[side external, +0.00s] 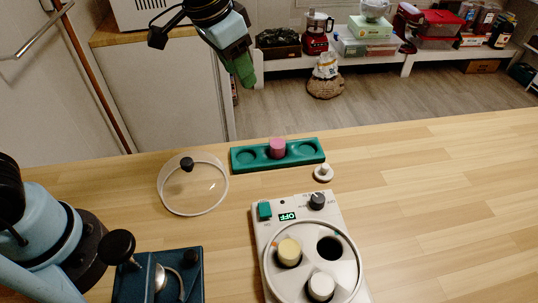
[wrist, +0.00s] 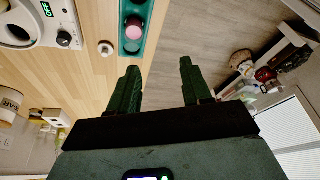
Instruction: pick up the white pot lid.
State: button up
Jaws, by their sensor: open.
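A clear round lid with a whitish rim (side external: 222,198) and a black knob lies flat on the wooden counter, left of centre in the side view. A small white disc with a knob on top (side external: 323,174) stands near the green tray; it also shows in the wrist view (wrist: 105,48). I cannot tell for sure which is the white pot lid. My gripper (side external: 246,84) is high beyond the counter's far edge, apart from both. Its green fingers (wrist: 158,64) are spread open with nothing between them. The clear lid is not in the wrist view.
A green tray (side external: 245,160) with round wells holds a pink cylinder (side external: 278,147). A white device (side external: 272,236) with a dial, a display and a round plate stands in front. A blue base (side external: 128,286) with a metal piece is at front left. The counter's right side is clear.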

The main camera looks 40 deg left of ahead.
jog(key=w+d+f+m+g, duration=0.25)
jog(key=w+d, duration=0.25)
jog(key=d, duration=0.5)
jog(key=m+g+y, duration=0.1)
jog(key=m, duration=0.1)
send_over(325, 165)
notch_tip(325, 165, down, 3)
jog(key=f, duration=0.6)
jog(key=shift+w+f, duration=0.4)
jog(key=shift+s+f, duration=0.2)
jog(key=shift+f, duration=1.15)
jog(key=shift+s+f, duration=0.2)
jog(key=shift+f, duration=1.15)
grip_shut()
